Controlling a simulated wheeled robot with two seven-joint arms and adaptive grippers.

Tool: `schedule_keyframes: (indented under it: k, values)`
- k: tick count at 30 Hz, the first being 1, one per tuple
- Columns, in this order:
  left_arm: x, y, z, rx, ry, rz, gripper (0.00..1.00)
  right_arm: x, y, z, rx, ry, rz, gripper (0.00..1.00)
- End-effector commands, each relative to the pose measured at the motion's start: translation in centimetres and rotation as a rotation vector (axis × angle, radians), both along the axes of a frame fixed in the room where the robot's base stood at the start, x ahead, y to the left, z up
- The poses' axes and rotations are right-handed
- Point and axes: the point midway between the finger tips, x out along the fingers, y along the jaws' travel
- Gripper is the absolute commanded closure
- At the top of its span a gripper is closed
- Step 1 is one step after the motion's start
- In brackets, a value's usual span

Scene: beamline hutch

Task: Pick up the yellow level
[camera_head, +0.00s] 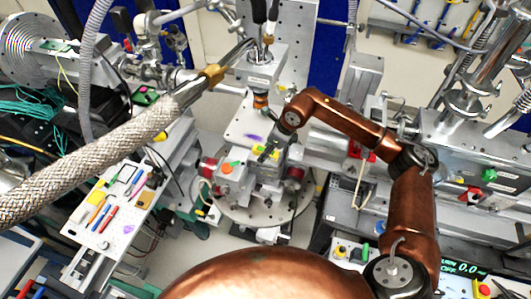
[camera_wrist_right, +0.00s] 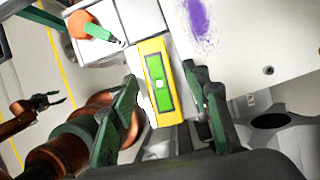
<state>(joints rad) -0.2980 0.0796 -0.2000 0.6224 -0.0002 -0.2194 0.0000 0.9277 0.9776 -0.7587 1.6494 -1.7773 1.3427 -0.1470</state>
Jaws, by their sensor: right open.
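The yellow level (camera_wrist_right: 177,108) with its green window lies on a pale block surface in the right wrist view, between the fingers of my right gripper (camera_wrist_right: 165,105). The gripper is open, with a finger on each side of the level; I cannot tell whether either touches it. In the head view the level (camera_head: 270,153) is partly hidden under my right gripper (camera_head: 268,153), at the end of the copper arm from the right. A small copper arm end with dark fingers, seemingly my left gripper (camera_wrist_right: 45,103), shows at the left of the wrist view; its opening is unclear.
An orange-and-green item (camera_wrist_right: 88,27) lies beside the level. A plate with a purple mark (camera_wrist_right: 198,20) is close to the right finger. In the head view, a braided hose (camera_head: 110,147) crosses the left side, and a bench with pens and tools (camera_head: 100,240) stands lower left.

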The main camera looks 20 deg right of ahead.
Motion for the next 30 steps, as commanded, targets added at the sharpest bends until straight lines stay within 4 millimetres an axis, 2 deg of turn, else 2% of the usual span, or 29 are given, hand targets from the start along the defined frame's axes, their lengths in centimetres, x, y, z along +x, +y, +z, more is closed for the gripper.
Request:
schedule_keyframes:
  k: [7, 25, 30]
  values:
    - [-0.85, 0.05, -0.44, 0.0, 0.012, 0.002, 0.6, -0.01, 0.0, -0.28, 0.0, 0.0, 0.0, 0.57]
    - [-0.25, 0.02, -0.34, 0.001, 0.004, 0.0, 0.6, -0.03, -0.07, -0.33, -0.002, 0.001, 0.0, 0.98]
    - [-0.24, 0.02, -0.33, 0.001, 0.004, 0.0, 0.6, -0.01, -0.06, -0.31, -0.002, 0.001, 0.0, 1.0]
